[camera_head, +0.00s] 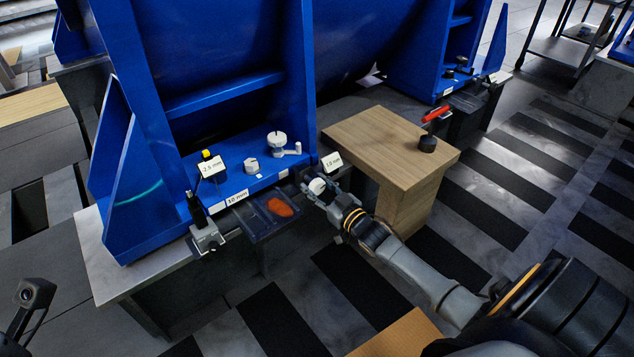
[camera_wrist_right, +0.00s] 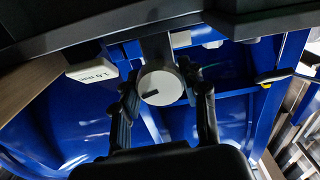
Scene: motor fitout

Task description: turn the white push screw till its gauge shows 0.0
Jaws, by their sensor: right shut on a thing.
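The white push screw (camera_head: 317,186) has a round white knob at the right end of the blue motor foot's front edge. In the right wrist view the knob (camera_wrist_right: 160,84) faces me, with a dark mark on its face pointing left. My right gripper (camera_head: 321,191) is shut on the knob, one finger on each side in the wrist view (camera_wrist_right: 163,100). Its gauge is a small white display (camera_head: 331,162) just behind the screw. In the wrist view the gauge (camera_wrist_right: 92,71) appears to read 1.0 mm, in small print.
A second display (camera_head: 212,167) stands at the foot's left, near a dark-handled clamp (camera_head: 197,210). A dark tray (camera_head: 254,227) with orange shims lies in front. White knobs (camera_head: 277,140) sit on the foot.

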